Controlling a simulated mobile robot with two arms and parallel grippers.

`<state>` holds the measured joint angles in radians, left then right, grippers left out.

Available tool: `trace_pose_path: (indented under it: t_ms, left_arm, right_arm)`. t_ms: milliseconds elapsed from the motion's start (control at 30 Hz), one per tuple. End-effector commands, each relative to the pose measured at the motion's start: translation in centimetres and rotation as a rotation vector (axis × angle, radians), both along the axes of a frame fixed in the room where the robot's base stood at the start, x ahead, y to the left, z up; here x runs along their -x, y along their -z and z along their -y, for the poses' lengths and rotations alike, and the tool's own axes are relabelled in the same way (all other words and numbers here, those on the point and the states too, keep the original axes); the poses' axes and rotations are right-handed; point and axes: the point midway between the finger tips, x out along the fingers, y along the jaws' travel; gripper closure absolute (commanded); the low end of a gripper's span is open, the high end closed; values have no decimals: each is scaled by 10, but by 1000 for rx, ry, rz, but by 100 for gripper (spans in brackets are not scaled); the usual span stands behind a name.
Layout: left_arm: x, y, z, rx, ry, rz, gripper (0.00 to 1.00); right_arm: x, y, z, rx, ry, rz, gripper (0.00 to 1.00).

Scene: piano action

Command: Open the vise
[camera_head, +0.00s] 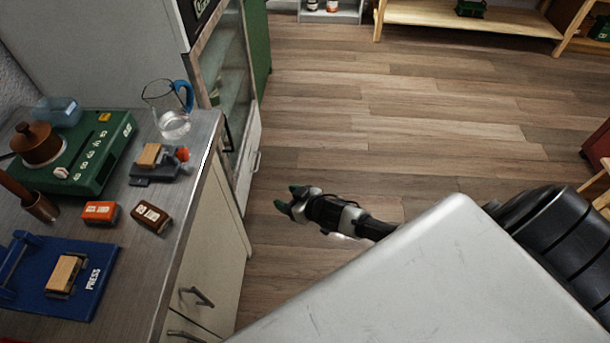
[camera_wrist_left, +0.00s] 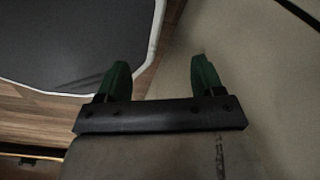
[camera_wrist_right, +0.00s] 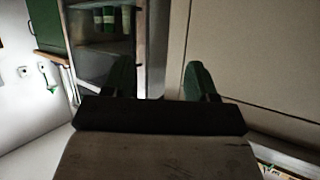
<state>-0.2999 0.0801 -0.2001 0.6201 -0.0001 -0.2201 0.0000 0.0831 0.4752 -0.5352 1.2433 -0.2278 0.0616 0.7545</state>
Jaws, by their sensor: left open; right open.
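The vise (camera_head: 169,167) is a small dark grey fixture with a red knob, near the counter's right edge in the head view. A wooden block (camera_head: 149,155) sits at its left part; how tightly it is held cannot be told. My right gripper (camera_head: 289,200) is open and empty, out over the floor to the right of the counter and apart from the vise. Its fingers show spread in the right wrist view (camera_wrist_right: 160,82). My left gripper (camera_wrist_left: 157,80) is open and empty in its wrist view, and outside the head view. Neither wrist view shows the vise.
Around the vise on the counter (camera_head: 135,240) are a glass beaker (camera_head: 173,124), a green device (camera_head: 95,160) with a brown pot, an orange box (camera_head: 100,213), a brown box (camera_head: 151,217) and a blue press (camera_head: 85,290). Open wooden floor (camera_head: 400,110) lies to the right.

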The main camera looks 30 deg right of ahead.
Motion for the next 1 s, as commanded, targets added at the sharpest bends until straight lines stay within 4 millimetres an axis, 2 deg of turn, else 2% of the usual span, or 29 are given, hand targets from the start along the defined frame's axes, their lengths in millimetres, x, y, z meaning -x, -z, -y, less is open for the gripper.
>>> trace_pose_path:
  t_ms: [200, 400, 600, 1000]
  left_arm:
    - [0, -2, 0, 0, 0, 0, 33]
    - [0, -3, 0, 0, 0, 0, 33]
    - [0, -3, 0, 0, 0, 0, 33]
    - [0, -3, 0, 0, 0, 0, 33]
  right_arm:
    - [23, 36, 10, 46, 48, -78, 42]
    - [41, 61, 17, 81, 78, -134, 42]
    - [51, 72, 19, 96, 90, -162, 42]
    - [57, 80, 20, 106, 96, -180, 42]
